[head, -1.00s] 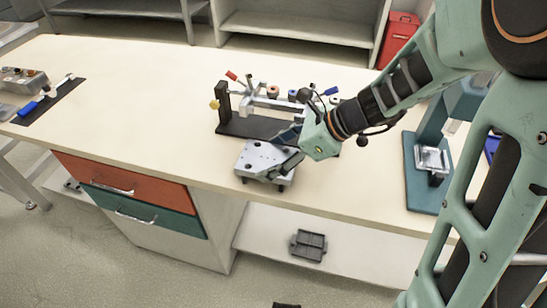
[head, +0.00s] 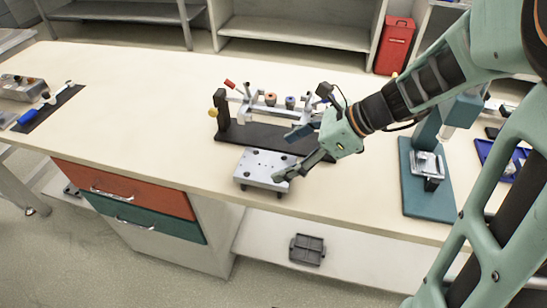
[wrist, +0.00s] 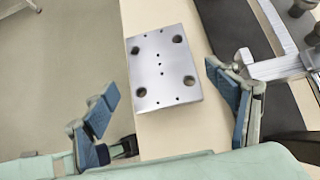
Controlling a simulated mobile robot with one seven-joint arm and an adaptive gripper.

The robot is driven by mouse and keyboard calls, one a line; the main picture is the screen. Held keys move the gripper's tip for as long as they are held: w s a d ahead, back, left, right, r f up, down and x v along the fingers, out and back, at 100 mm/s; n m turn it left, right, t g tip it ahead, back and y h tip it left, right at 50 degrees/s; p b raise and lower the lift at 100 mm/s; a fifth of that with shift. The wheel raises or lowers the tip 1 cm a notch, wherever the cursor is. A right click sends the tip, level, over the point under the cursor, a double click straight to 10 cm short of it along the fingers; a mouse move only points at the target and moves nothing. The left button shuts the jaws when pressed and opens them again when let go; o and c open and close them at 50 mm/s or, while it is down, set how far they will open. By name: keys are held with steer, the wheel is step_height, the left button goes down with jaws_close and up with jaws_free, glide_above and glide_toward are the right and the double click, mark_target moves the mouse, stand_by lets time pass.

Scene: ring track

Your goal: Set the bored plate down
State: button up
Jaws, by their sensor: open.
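The bored plate (head: 262,166) is a flat grey metal plate with dark holes, lying at the bench's front edge in the head view. In the wrist view the plate (wrist: 163,72) lies ahead between the spread fingers, its left side along the bench edge. Small dark feet show under it in the head view. My gripper (head: 292,153) is open at the plate's right end. Its lower finger is close to the plate's right corner; I cannot tell whether they touch. In the wrist view both fingers of the gripper (wrist: 168,92) stand clear of the plate.
A black-based fixture (head: 262,137) with rods and knobs stands just behind the plate. A teal press (head: 425,195) is at right, a blue tray (head: 500,160) beyond it. A grey tray (head: 307,249) lies on the lower shelf. The bench (head: 150,120) is clear left of the plate.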

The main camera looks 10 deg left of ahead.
steer(key=p+v, duration=0.1)
steer(key=v, duration=0.5)
steer(key=shift+d+r, duration=0.2)
